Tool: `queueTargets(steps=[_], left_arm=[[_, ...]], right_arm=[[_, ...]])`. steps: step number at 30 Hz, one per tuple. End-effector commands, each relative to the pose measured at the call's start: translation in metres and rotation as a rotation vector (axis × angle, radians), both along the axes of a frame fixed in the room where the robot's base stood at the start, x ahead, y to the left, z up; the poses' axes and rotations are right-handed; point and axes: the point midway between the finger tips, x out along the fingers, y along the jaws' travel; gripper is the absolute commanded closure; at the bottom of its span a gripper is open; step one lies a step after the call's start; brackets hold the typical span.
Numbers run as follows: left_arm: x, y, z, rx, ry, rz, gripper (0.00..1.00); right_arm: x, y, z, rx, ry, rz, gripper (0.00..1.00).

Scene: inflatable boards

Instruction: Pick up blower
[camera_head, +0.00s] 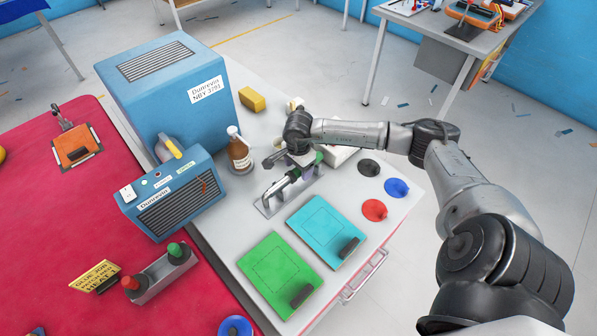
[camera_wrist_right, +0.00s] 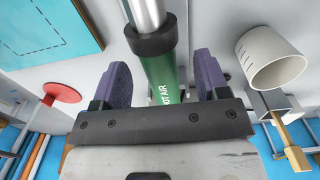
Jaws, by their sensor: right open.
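The blower (camera_head: 281,184) rests tilted on a metal stand on the white table, its silver nozzle toward the lower left. My left gripper is not in view.
A brown bottle (camera_head: 239,154) and a large blue machine (camera_head: 166,95) stand left of the stand. A turquoise board (camera_head: 326,230) and a green board (camera_head: 278,274) lie in front. Black, blue and red discs (camera_head: 374,210) lie right. A white cylinder (camera_wrist_right: 270,60) is close by.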

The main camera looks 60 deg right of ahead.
Motion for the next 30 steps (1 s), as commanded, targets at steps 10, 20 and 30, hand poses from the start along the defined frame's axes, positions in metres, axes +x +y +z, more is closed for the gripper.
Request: queueTargets(steps=[10,20,30], left_arm=[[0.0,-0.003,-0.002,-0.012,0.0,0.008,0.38],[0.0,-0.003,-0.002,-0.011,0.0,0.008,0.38],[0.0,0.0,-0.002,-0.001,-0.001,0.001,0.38]], right_arm=[[0.0,0.0,-0.025,0.0,-0.001,0.001,0.32],[0.0,0.0,-0.024,0.0,-0.001,0.001,0.56],[0.0,0.0,-0.023,-0.001,-0.003,0.0,0.85]])
